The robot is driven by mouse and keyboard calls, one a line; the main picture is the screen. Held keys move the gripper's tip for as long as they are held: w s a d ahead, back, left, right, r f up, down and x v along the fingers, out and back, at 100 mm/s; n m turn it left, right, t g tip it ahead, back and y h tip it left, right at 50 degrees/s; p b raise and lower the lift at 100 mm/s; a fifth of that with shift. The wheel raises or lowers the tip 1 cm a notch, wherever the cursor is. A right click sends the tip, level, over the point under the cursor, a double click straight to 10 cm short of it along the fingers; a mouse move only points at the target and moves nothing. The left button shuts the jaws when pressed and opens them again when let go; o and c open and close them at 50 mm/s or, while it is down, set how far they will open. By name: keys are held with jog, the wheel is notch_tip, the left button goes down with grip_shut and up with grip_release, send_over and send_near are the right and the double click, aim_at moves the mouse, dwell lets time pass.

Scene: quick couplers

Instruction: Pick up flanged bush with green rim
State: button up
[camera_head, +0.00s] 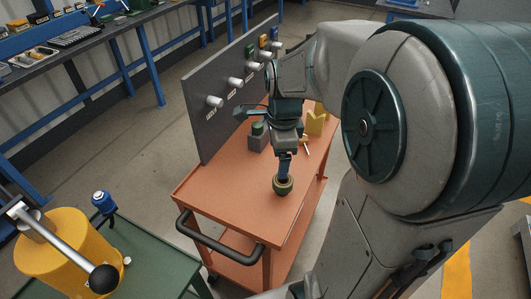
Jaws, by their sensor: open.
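A small round bush (283,188) with a dark green and tan rim sits on the orange cart top (225,190), near its front. My gripper (284,175) points down right at this bush, its fingertips at or just over the upper opening. The jaws are open, and I cannot tell whether the fingers touch the bush. The fingers hide part of its rim.
Behind my gripper, a grey block (257,142) with a green-topped part (257,128) and a yellow V-shaped block (316,122) stand on the cart. A grey upright panel (205,130) with several pegs lines its left side. A black handle (215,243) juts from the front.

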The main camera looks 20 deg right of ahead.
aim_at(283, 186)
jog(key=w+d+f+m, duration=0.1)
jog(key=f+m, duration=0.2)
jog(key=f, duration=0.1)
jog(key=w+d+f+m+b, duration=0.1)
jog(key=w+f+m, duration=0.1)
jog(key=f, duration=0.3)
jog(key=w+d+f+m+g+b, duration=0.1)
jog(key=f+m, duration=0.3)
jog(key=f, duration=0.1)
jog(key=shift+w+d+f, duration=0.2)
jog(key=shift+w+d, duration=0.1)
jog(key=shift+w, duration=0.05)
jog(key=shift+w+d+f, duration=0.1)
jog(key=shift+w+f, duration=0.05)
jog(key=shift+f, duration=1.2)
jog(key=shift+w+d+f, duration=0.1)
jog(key=shift+f, duration=1.2)
jog(key=shift+c, duration=0.3)
jog(key=c, duration=1.2)
jog(key=shift+o, duration=0.2)
jog(key=shift+r, duration=0.1)
